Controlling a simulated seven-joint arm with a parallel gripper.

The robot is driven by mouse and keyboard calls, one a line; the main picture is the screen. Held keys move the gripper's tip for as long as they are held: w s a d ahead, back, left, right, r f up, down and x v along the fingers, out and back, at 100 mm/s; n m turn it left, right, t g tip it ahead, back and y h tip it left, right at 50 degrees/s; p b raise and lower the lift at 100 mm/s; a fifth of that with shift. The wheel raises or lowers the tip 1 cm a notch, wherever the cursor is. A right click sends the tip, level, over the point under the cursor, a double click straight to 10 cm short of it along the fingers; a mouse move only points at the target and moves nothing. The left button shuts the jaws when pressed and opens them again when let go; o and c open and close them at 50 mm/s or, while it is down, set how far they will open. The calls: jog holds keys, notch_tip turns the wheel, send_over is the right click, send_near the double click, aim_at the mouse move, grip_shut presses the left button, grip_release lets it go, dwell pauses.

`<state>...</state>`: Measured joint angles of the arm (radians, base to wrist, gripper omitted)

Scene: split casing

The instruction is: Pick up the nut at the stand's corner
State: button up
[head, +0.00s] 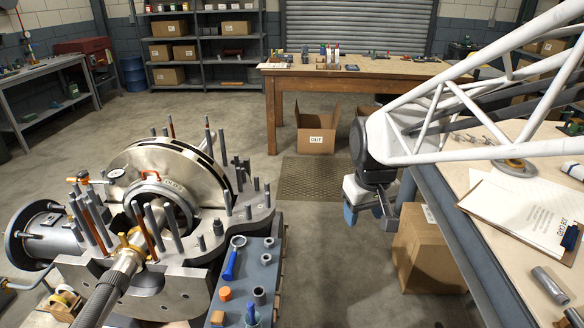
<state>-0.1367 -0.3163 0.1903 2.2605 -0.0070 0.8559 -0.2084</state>
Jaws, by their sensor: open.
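The casing's stand has a blue-grey ledge (245,278) at its right side. Small grey nuts stand on it: one by the ledge's far right corner (269,243), and another, ring-shaped with a dark hole, further forward (259,295). Which one the task means is not certain, but the far one is closest to a corner. My gripper (368,217) hangs from the white lattice arm, right of the stand and well apart from the nuts. Its jaws point down and are open, with nothing seen between them.
Upright studs (218,227) rise from the casing (165,285) to the left. A workbench with a clipboard (520,212) and a cardboard box (430,255) are at right. Floor between is clear.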

jog(key=w+a+f+n, duration=0.2)
jog(key=w+a+f, duration=0.35)
jog(key=w, duration=0.35)
jog(key=n+g, duration=0.2)
jog(key=n, duration=0.4)
send_near(268, 241)
jog(key=s, duration=0.1)
jog(key=shift+s+f, duration=0.2)
jog(key=shift+f, duration=0.15)
jog(key=shift+f, duration=1.3)
jog(key=shift+s+f, duration=0.1)
jog(key=shift+f, duration=2.5)
